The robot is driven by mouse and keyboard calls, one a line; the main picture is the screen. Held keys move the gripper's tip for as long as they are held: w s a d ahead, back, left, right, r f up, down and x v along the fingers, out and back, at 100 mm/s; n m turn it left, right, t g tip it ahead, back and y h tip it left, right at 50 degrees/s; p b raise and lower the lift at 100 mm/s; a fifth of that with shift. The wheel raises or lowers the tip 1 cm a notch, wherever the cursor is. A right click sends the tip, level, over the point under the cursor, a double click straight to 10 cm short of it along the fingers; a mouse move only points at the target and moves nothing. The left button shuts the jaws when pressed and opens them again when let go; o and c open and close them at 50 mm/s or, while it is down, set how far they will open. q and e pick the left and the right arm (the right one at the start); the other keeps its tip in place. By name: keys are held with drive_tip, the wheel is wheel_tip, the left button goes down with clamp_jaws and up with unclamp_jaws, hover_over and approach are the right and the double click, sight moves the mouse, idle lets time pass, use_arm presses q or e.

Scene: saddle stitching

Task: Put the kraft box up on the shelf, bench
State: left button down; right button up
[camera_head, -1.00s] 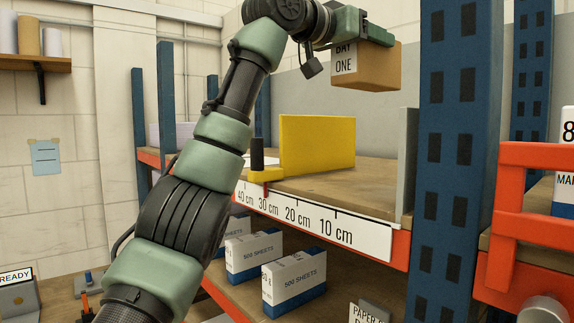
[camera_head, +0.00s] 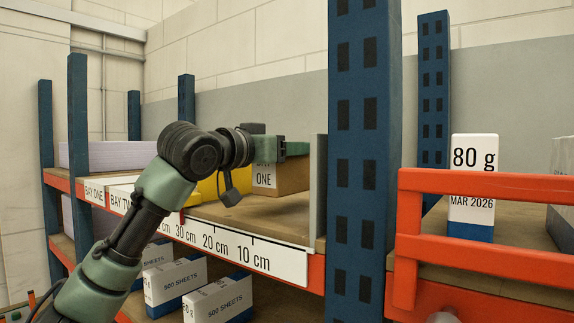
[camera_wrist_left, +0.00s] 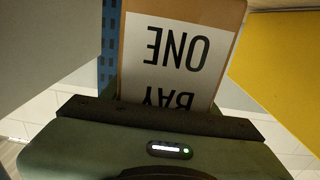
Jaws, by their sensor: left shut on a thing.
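The kraft box (camera_head: 292,178), with a white label reading BAY ONE, is held by my left gripper (camera_head: 288,149) over the upper shelf deck (camera_head: 245,216). My gripper is shut on the box's upper part. The box is between the yellow divider (camera_head: 207,190) and the grey upright panel (camera_head: 318,190). I cannot tell whether its underside touches the deck. In the left wrist view the box (camera_wrist_left: 236,14) fills the middle, its label upside down, with the yellow divider (camera_wrist_left: 288,75) on the right and grey panel (camera_wrist_left: 45,50) on the left. My right gripper is out of view.
A white ruler strip (camera_head: 235,247) runs along the shelf's front edge. A blue post (camera_head: 358,150) and an orange guard frame (camera_head: 480,250) stand on the right. An 80 g pack (camera_head: 473,185) sits behind the guard. Paper packs (camera_head: 218,300) lie on the lower shelf.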

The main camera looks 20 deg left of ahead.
sight(287, 166)
use_arm(q)
drive_tip(key=f, duration=0.2)
drive_tip(key=shift+s+f+p, duration=0.35)
drive_tip(key=shift+f+p, duration=0.05)
drive_tip(key=shift+w+f, duration=0.2)
drive_tip(key=shift+f, duration=0.15)
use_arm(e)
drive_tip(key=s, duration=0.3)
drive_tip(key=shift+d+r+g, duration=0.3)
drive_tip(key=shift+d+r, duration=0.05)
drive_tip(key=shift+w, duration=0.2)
use_arm(q)
drive_tip(key=shift+c, duration=2.1)
unclamp_jaws()
drive_tip(key=shift+s+f, duration=0.1)
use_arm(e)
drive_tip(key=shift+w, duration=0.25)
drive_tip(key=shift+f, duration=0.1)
